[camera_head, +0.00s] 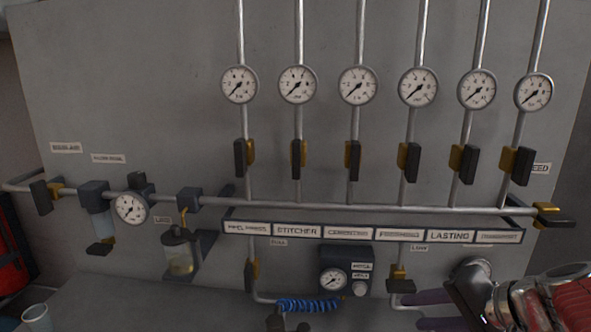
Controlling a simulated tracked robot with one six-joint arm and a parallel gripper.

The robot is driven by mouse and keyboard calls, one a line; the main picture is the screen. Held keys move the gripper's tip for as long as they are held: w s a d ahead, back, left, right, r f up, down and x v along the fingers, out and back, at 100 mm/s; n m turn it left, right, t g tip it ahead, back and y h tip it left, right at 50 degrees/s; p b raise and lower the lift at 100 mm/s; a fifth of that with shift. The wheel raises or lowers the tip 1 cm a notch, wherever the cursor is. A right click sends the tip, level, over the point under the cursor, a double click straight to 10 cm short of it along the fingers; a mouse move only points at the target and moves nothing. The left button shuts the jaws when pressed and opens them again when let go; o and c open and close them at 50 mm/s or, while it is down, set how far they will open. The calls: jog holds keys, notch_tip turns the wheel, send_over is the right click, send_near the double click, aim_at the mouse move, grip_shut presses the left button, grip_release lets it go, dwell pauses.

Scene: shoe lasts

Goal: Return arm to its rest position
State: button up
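My arm reaches in from the lower right corner, with silver and red parts showing. My gripper (420,310) is at its left end, low in front of the grey panel. Its two purple fingers point left, with a gap between them and nothing seen held there. The lower finger is partly cut off by the bottom edge. The rest of my arm is out of view, so its full pose cannot be told.
The grey panel (150,60) carries several gauges (358,86), pipes and black-handled valves (353,158). A labelled strip (372,232), a regulator box (346,268) and a blue coiled hose (308,305) sit lower. A cup (37,317) stands at lower left.

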jog(key=s+a+f+n+g+h, duration=0.2)
jog(key=s+a+f+n+h, duration=0.2)
jog(key=s+a+n, duration=0.4)
jog(key=shift+s+a+n+h, duration=0.3)
jog(key=shift+s+n+h, duration=0.3)
jog(key=shift+s, duration=0.95)
